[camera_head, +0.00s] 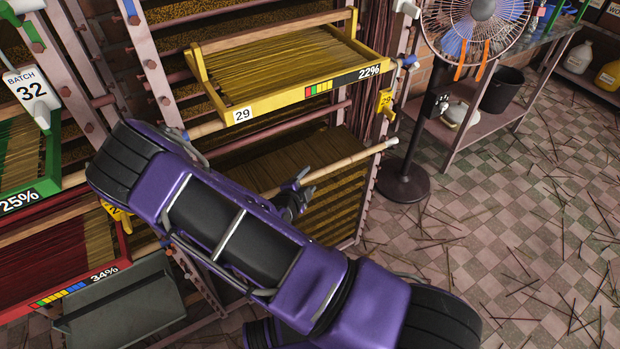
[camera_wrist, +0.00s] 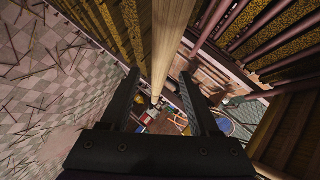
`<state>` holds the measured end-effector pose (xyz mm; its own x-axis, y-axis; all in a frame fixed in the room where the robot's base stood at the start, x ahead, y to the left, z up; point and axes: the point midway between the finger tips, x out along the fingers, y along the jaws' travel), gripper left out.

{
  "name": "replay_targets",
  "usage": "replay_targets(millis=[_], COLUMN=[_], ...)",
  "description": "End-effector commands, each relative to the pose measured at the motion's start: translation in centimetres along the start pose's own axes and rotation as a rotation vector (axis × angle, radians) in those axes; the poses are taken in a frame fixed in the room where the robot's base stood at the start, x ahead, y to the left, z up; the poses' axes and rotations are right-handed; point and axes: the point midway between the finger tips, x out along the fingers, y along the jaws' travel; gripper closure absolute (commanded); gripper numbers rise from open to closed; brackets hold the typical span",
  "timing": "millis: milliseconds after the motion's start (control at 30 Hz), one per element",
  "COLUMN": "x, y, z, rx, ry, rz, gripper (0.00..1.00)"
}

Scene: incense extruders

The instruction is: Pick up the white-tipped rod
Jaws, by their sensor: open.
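The white-tipped rod (camera_head: 345,162) is a pale wooden rod. It slants up to the right in front of the lower rack, and its white tip (camera_head: 392,143) sticks out past the right post. My arm hides its left part. My gripper (camera_head: 294,194) is open beside the rod's visible middle. In the wrist view the rod (camera_wrist: 170,35) runs down the picture between the two fingers of my gripper (camera_wrist: 160,75), with a gap on each side. I cannot tell how deep it lies between them.
A yellow tray (camera_head: 285,105) marked 29 and 22% sits above the rod. A green tray (camera_head: 50,165) and a red tray (camera_head: 122,240) are at left. A standing fan (camera_head: 405,180) is right of the rack. The tiled floor at right is strewn with thin sticks.

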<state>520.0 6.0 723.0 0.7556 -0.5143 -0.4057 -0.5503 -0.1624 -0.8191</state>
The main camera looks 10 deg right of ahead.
Motion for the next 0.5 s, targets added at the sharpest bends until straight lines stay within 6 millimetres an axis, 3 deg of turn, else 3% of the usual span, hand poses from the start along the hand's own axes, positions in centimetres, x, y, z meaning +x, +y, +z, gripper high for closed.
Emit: replay_targets(millis=[233,500], x=[0.24,0.22], y=[0.0,0.0], z=[0.01,0.01], rx=[-0.001,-0.001], ry=[-0.001,-0.001], rz=[0.001,0.0], gripper=[0.4,0.88])
